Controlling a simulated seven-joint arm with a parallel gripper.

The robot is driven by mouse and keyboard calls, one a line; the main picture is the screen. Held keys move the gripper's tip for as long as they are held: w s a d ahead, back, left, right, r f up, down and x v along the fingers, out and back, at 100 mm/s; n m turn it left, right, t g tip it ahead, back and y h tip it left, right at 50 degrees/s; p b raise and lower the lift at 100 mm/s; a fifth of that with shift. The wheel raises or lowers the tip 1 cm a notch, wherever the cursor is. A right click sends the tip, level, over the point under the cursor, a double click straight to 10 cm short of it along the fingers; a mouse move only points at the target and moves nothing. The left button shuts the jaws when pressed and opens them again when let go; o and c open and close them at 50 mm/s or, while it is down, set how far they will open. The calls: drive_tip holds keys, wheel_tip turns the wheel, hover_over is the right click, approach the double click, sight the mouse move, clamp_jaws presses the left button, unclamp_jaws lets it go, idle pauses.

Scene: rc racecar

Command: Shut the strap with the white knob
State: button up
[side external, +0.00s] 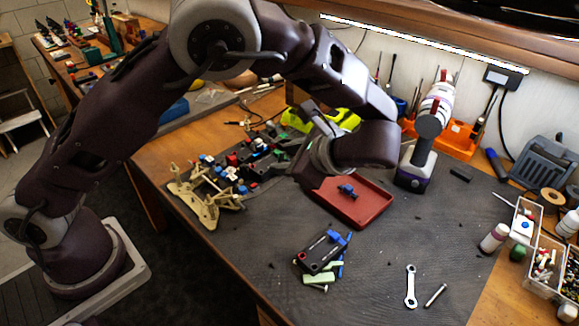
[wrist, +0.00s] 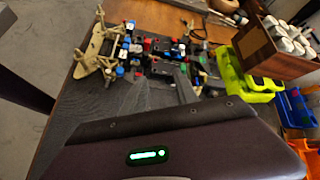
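The RC car chassis (side external: 243,172) lies on the dark mat at the left of the side view, with a tan frame at its near end and red, blue and black parts along it. In the wrist view the chassis (wrist: 150,50) crosses the top. I cannot clearly pick out the strap or its white knob among the small parts. My gripper (wrist: 186,90) shows as a dark finger shape just below the chassis in the wrist view, partly hidden by its own housing. In the side view it is largely hidden by my wrist, right of the chassis. No held object is visible.
A red tray (side external: 358,208) holding a small blue part lies right of the chassis. A black pack with blue straps (side external: 320,250), a wrench (side external: 410,287) and a drill (side external: 425,135) are on the mat.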

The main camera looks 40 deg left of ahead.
drive_tip(key=d+f+m, duration=0.1)
drive_tip(key=w+f+t+y, duration=0.1)
drive_tip(key=w+d+f+m+y, duration=0.1)
drive_tip(key=f, duration=0.1)
drive_tip(key=shift+w+d+m+t, duration=0.1)
drive_tip(key=shift+d+m+t, duration=0.2)
drive_tip(key=shift+d+t, duration=0.1)
drive_tip(key=shift+w+f+y, duration=0.2)
drive_tip(key=shift+f+y, duration=0.05)
drive_tip(key=shift+y, duration=0.05)
drive_tip(key=x, duration=0.6)
drive_tip(key=shift+w+a+f, duration=0.15)
drive_tip(key=shift+a, duration=0.2)
clamp_jaws()
